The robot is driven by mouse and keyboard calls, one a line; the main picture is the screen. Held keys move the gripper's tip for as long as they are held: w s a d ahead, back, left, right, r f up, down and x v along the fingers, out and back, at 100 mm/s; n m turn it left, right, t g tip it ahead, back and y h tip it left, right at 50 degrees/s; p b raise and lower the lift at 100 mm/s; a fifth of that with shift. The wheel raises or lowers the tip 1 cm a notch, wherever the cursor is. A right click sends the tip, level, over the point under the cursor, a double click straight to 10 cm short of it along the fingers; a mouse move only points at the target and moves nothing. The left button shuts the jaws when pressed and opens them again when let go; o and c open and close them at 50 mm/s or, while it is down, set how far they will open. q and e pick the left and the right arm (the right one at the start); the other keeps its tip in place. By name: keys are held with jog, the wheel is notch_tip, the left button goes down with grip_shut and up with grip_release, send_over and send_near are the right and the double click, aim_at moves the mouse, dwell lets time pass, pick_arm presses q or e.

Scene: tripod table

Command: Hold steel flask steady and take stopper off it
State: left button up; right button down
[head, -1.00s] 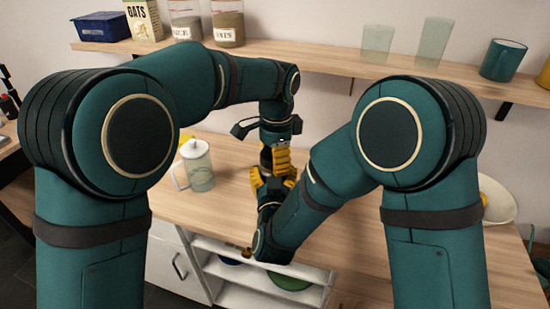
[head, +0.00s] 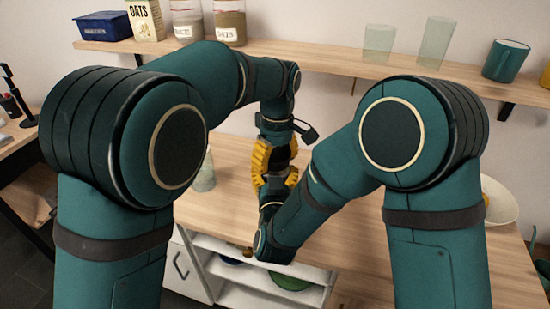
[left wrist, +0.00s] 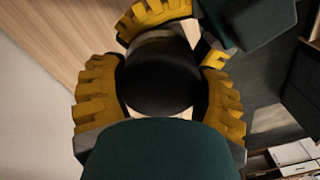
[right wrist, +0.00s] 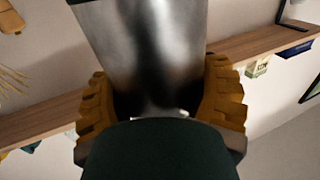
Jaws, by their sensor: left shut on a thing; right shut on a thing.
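The steel flask (right wrist: 150,45) is a shiny grey cylinder, large in the right wrist view. My right gripper (right wrist: 158,108) is shut around it; in the head view this gripper (head: 275,186) is low over the table front. The black stopper (left wrist: 160,78) is a dark rounded piece in the left wrist view. My left gripper (left wrist: 160,100) is shut on it, with yellow fingers on both sides. In the head view my left gripper (head: 277,156) is directly above the right one. A grey steel edge shows just beyond the stopper; whether the two still touch is hidden.
A glass pitcher (head: 203,178) stands on the wooden table (head: 225,208), mostly behind my left arm. A pale bowl (head: 497,200) is at the right. The wall shelf (head: 335,66) holds jars, glasses and a teal mug (head: 505,60). Open shelves are below the table front.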

pick_arm(q)
jog(key=n, duration=0.2)
jog(key=shift+s+d+n, duration=0.2)
jog(key=shift+d+n, duration=0.1)
jog(key=shift+n, duration=0.1)
jog(key=o, duration=1.3)
jog(key=shift+w+a, duration=0.1)
jog(key=shift+a, duration=0.05)
jog(key=shift+r, duration=0.1)
